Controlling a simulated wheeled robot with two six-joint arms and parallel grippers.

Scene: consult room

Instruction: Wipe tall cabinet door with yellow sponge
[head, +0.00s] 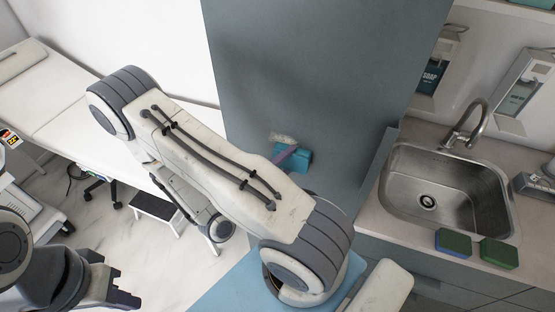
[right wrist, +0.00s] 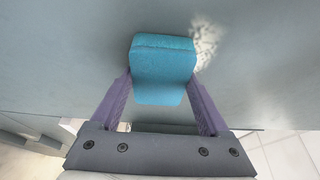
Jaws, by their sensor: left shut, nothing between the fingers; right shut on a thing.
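The tall cabinet door (head: 310,70) is a grey-blue upright panel in the middle of the head view. It also fills most of the right wrist view (right wrist: 60,60). A whitish smudge (head: 283,138) is on it, just beside the sponge; it also shows in the right wrist view (right wrist: 205,45). My right gripper (head: 290,158) is shut on a teal sponge (head: 297,160), not a yellow one, at or very near the door. Its purple fingers (right wrist: 163,92) hold the sponge's sides. My right arm hides part of the door's lower area. My left gripper (head: 122,298) is shut and empty at lower left.
The counter (head: 385,215) is right of the cabinet. An exam couch (head: 60,120) and step stool (head: 155,207) stand left.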

